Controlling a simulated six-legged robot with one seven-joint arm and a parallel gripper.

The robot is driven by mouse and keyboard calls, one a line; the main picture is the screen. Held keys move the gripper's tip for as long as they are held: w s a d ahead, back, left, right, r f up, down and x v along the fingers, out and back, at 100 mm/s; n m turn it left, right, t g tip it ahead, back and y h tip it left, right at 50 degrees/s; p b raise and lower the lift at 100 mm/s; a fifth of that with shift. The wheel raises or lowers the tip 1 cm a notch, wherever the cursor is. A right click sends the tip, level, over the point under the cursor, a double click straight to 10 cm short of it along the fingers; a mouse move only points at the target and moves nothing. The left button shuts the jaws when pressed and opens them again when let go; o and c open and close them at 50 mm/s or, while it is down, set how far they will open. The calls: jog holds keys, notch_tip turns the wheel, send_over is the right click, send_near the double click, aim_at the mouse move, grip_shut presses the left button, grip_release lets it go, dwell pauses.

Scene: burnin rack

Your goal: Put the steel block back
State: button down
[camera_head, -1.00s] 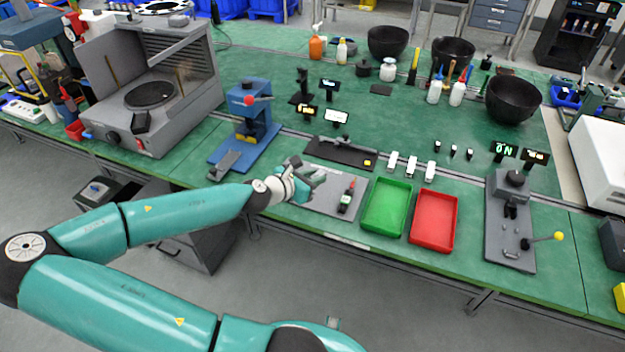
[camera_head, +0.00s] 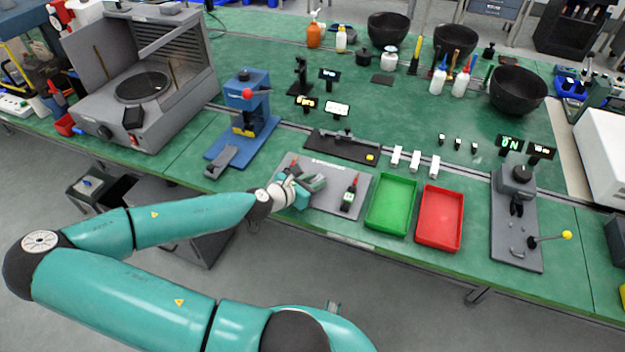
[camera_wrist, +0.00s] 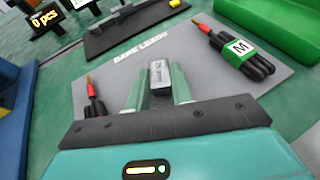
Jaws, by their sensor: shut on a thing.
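My gripper (camera_wrist: 158,92) is shut on the steel block (camera_wrist: 161,75), a small grey block with dark marking on its top. In the wrist view the block sits between the two pale fingers, over the grey mat (camera_wrist: 200,90). I cannot tell whether the block touches the mat. In the head view my gripper (camera_head: 316,183) is over the left part of the same mat (camera_head: 327,203), and the block is too small to make out there.
A black lead bundle with a green M label (camera_wrist: 238,48) lies right of the block; another red-tipped lead (camera_wrist: 92,95) is at the left, partly hidden. A dark fixture (camera_head: 335,149) stands behind the mat. Green (camera_head: 391,204) and red (camera_head: 440,217) trays stand to the right.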

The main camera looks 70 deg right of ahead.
jog(key=shift+s+f, duration=0.1)
jog(key=shift+s, duration=0.15)
jog(key=c, duration=1.2)
grip_release()
jog(key=shift+w, duration=0.15)
jog(key=shift+c, duration=0.2)
jog(key=shift+w+a+r, duration=0.1)
jog(key=shift+a+r, duration=0.1)
jog(key=shift+r, duration=0.05)
jog(key=v, duration=1.1)
jog(key=shift+a+r, duration=0.15)
jog(key=shift+a, duration=0.05)
